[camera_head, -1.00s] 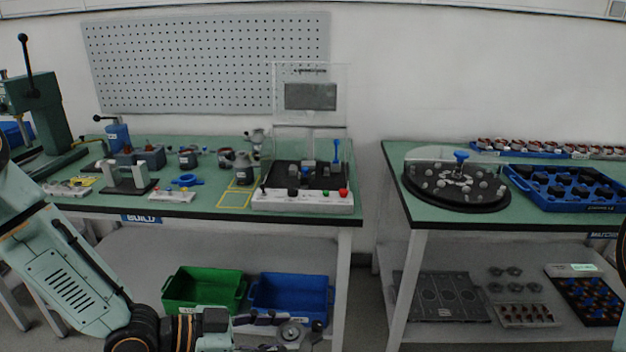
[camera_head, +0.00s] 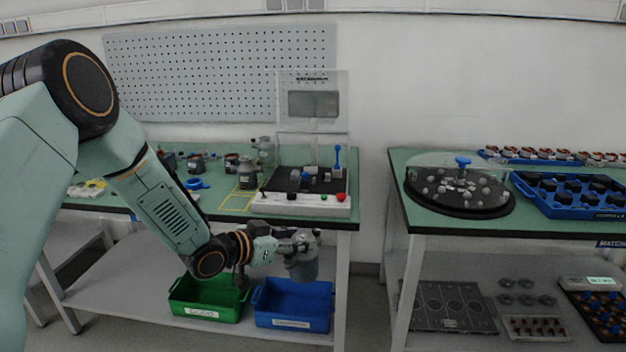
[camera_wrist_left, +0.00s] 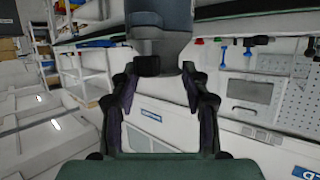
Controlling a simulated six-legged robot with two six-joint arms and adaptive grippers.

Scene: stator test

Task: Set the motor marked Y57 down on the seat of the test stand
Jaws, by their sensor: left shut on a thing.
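My left gripper (camera_head: 290,241) is shut on a grey cylindrical motor (camera_head: 303,265) and holds it in the air in front of the left bench, below the bench top. In the left wrist view the motor (camera_wrist_left: 160,28) sits between the fingertips of the left gripper (camera_wrist_left: 160,78). No Y57 mark can be read on it. The test stand (camera_head: 300,203) is on the bench's right end, above and behind the motor, with a white button panel, a black plate and a clear guard. Small grey and blue parts stand on the plate; the seat is too small to make out. My right gripper is out of view.
A green bin (camera_head: 207,300) and a blue bin (camera_head: 292,305) are on the lower shelf. The right bench holds a round covered turntable (camera_head: 459,190) and a blue tray (camera_head: 570,195).

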